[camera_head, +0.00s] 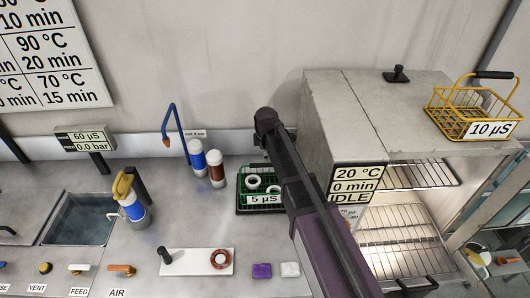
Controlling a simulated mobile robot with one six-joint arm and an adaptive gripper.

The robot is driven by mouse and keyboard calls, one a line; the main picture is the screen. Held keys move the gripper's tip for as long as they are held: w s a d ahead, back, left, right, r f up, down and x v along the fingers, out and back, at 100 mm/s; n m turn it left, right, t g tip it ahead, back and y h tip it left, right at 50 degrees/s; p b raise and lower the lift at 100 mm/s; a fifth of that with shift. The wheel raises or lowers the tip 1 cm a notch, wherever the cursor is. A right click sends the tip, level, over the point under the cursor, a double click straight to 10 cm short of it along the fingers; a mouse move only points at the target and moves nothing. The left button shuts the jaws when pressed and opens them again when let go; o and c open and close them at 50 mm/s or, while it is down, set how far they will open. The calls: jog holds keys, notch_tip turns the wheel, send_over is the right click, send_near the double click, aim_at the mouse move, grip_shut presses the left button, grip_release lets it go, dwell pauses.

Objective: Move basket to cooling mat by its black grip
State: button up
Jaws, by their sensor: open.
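A yellow wire basket (451,117) with a black grip (495,75) stands on top of the grey oven cabinet at the upper right. Its label reads 10 µS. A second, dark basket with a green rim (240,196) stands on the bench left of the oven and holds white rings. Its label reads 5 µS. My arm partly covers its right side. I cannot make out a cooling mat. My arm runs up from the bottom edge past the oven's left side. My gripper cannot be made out, and the yellow basket is clear of my arm.
The oven (344,118) has a black knob (396,74) on top and an open front with wire racks (400,236). Blue and brown bottles (216,169) stand behind a white plate (196,262). A sink (78,219) is at the left.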

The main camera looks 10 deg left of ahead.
jog(key=shift+s+d+r+p, duration=0.1)
jog(key=shift+s+r+p, duration=0.1)
jog(key=shift+r+p, duration=0.7)
jog(key=shift+s+r+p, duration=0.15)
jog(key=shift+r+p, duration=0.5)
jog(key=shift+r, duration=0.35)
